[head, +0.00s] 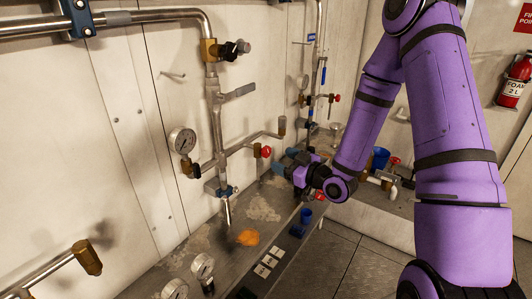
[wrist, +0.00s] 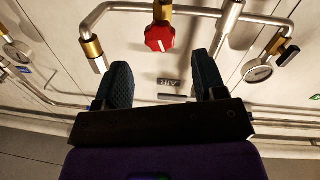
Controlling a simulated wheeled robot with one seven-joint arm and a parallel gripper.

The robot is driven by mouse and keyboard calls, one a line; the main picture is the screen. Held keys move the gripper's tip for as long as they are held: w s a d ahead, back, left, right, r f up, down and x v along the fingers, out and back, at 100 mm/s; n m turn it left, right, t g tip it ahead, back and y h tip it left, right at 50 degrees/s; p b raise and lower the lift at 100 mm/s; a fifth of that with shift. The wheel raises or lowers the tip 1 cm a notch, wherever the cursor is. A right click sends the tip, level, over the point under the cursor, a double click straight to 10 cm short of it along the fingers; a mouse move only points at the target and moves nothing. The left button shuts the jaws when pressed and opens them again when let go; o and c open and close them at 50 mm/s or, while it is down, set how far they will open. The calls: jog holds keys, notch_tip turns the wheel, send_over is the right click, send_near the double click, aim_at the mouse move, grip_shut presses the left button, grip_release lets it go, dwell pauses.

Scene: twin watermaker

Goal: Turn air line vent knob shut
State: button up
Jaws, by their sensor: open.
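A red lobed knob (wrist: 160,38) sits on a brass valve body in the wrist view, near a small plate (wrist: 168,82) reading AIR, seen upside down. It appears to be the red knob (head: 266,151) on the wall pipe in the head view. My gripper (wrist: 163,72) is open, with one dark ribbed finger on each side of the picture. The knob shows beyond the fingertips, roughly centred between them, and nothing is held. In the head view my gripper (head: 284,163) is just right of the knob. Its exact distance from the knob cannot be told.
A pressure gauge (head: 183,140) and a brass pipe end (head: 282,126) flank the knob. Another red knob (head: 336,97) is farther along the wall. Floor at right is open.

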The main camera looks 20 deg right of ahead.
aim_at(268, 153)
jog(key=x, duration=0.7)
jog(key=shift+w+a, duration=0.15)
jog(key=shift+w, duration=0.15)
jog(key=c, duration=0.9)
